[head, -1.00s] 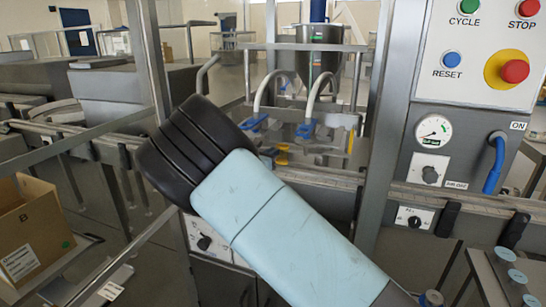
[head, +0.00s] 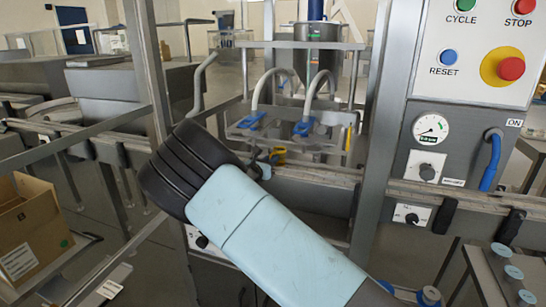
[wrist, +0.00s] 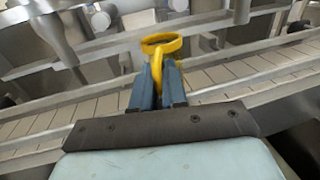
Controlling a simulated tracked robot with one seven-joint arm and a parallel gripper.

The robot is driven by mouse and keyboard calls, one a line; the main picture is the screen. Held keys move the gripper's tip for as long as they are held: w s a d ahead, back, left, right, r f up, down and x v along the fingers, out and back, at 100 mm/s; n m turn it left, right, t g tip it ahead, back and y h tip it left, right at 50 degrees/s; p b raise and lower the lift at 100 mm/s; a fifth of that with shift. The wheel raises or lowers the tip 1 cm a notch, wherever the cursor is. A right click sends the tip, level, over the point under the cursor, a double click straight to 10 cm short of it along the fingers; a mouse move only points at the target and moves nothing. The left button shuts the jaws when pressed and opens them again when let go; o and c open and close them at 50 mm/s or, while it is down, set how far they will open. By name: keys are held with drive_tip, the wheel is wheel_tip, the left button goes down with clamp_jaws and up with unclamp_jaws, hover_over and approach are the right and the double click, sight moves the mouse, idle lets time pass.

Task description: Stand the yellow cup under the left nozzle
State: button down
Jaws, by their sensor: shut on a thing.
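My gripper (wrist: 157,82) has its two dark blue fingers shut on the yellow cup (wrist: 163,45) in the wrist view. The fingers pinch a narrow yellow part below its ring-shaped rim. The cup is over or beside the slatted conveyor; I cannot tell whether it touches it. In the head view the yellow cup (head: 278,155) shows small beyond my arm, below two hoses with blue fittings. The left nozzle's blue fitting (head: 250,120) is up and left of the cup there. The nozzle tips are not clear, and my arm hides part of the gripper.
The slatted conveyor (wrist: 215,75) runs between metal rails. The filling machine's hopper (head: 317,48) stands above the hoses. A cardboard box (head: 35,225) is at the lower left.

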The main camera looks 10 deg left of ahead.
drive_tip(key=shift+w+a+r, duration=0.15)
drive_tip(key=shift+a, duration=0.5)
drive_tip(key=shift+w+a+r, duration=0.2)
drive_tip(key=shift+a, duration=0.5)
drive_tip(key=shift+w+a+r, duration=0.15)
drive_tip(key=shift+a, duration=0.5)
drive_tip(key=shift+w+a, duration=0.2)
drive_tip(key=shift+a, duration=1.15)
drive_tip(key=shift+w+a, duration=0.15)
drive_tip(key=shift+a, duration=1.15)
drive_tip(key=shift+s+a+f, duration=0.2)
drive_tip(key=shift+a+f, duration=0.3)
drive_tip(key=shift+f, duration=0.05)
drive_tip(key=shift+s+a+f, duration=0.2)
drive_tip(key=shift+a+f, duration=0.25)
drive_tip(key=shift+f, duration=0.05)
drive_tip(key=c, duration=1.1)
unclamp_jaws()
drive_tip(key=shift+r, duration=0.1)
drive_tip(key=v, duration=1.4)
drive_tip(key=shift+d, duration=0.1)
